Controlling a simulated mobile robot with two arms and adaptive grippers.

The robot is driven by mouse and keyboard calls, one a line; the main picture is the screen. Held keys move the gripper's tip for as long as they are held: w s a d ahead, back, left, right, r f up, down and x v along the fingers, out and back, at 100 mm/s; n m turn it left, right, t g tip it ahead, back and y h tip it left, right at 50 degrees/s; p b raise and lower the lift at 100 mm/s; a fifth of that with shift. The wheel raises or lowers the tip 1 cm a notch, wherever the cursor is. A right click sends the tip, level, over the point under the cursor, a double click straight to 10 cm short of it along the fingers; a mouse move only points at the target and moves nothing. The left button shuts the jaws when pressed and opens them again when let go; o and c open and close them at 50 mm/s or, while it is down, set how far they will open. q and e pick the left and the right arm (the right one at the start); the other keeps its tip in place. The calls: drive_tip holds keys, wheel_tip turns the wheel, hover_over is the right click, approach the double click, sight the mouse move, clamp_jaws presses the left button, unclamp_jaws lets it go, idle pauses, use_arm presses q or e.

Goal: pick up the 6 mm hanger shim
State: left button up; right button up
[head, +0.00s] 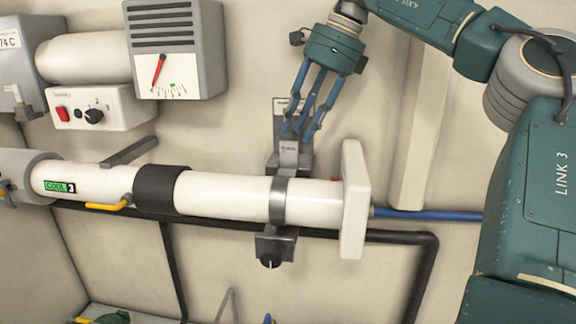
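A small grey block with a label (289,155) stands upright at the hanger on the white pipe; its print is too small to read, and it may be the 6 mm hanger shim. My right gripper (300,132) reaches down from above, its blue fingertips at the block's upper edge. I cannot tell whether they touch or grip it. The hanger's metal band (278,201) goes around the pipe (225,194). A small blue tip (268,319) shows at the bottom edge; it may be part of my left gripper, the rest out of frame.
A grey heater box with a gauge (176,50) and a white switch box (100,107) are on the wall at upper left. A white flange (354,200) stands right of the hanger. A black hose (425,270) runs below the pipe. A clamp with a black knob (270,260) hangs underneath.

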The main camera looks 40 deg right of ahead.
sight(289, 145)
drive_tip(key=p+x, duration=0.1)
drive_tip(key=x, duration=0.1)
drive_tip(key=p+x, duration=0.1)
drive_tip(key=x, duration=0.2)
drive_tip(key=shift+w+d, duration=0.15)
drive_tip(key=shift+w, duration=0.25)
drive_tip(key=shift+w+f, duration=0.1)
drive_tip(key=shift+f, duration=0.2)
drive_tip(key=shift+c, duration=0.5)
use_arm(q)
drive_tip(key=shift+w+d+r, duration=0.4)
drive_tip(key=shift+w+r, duration=0.15)
drive_tip(key=shift+r, duration=0.05)
drive_tip(key=shift+w+d+r, duration=0.35)
drive_tip(key=shift+w+r, duration=0.15)
drive_tip(key=shift+r, duration=0.05)
use_arm(e)
clamp_jaws()
